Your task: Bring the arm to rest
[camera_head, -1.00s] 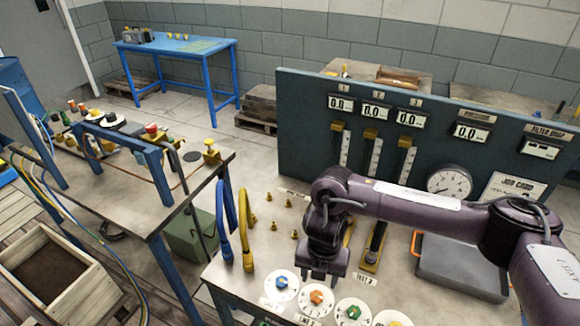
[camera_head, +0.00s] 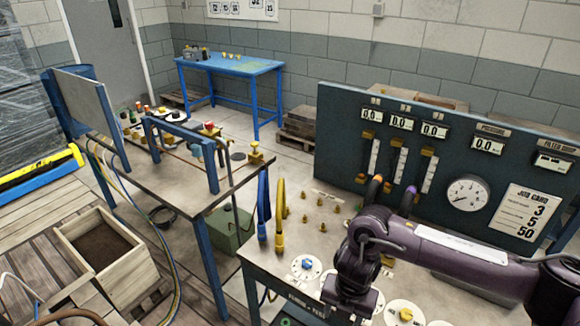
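My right arm, dark purple, comes in from the right edge. Its gripper (camera_head: 345,300) hangs low over the front of the bench (camera_head: 262,262), by the row of dials. It points down, and its fingertips are too dark and hidden to show a gap or a held thing. My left gripper is not in view.
A dark panel (camera_head: 335,150) with displays, sliders, a gauge (camera_head: 467,194) and a job card (camera_head: 522,215) stands behind the arm. Blue and yellow hoses (camera_head: 279,215) rise at the bench's left end. A side table (camera_head: 200,185), wooden planter (camera_head: 85,225) and blue table (camera_head: 240,65) stand left.

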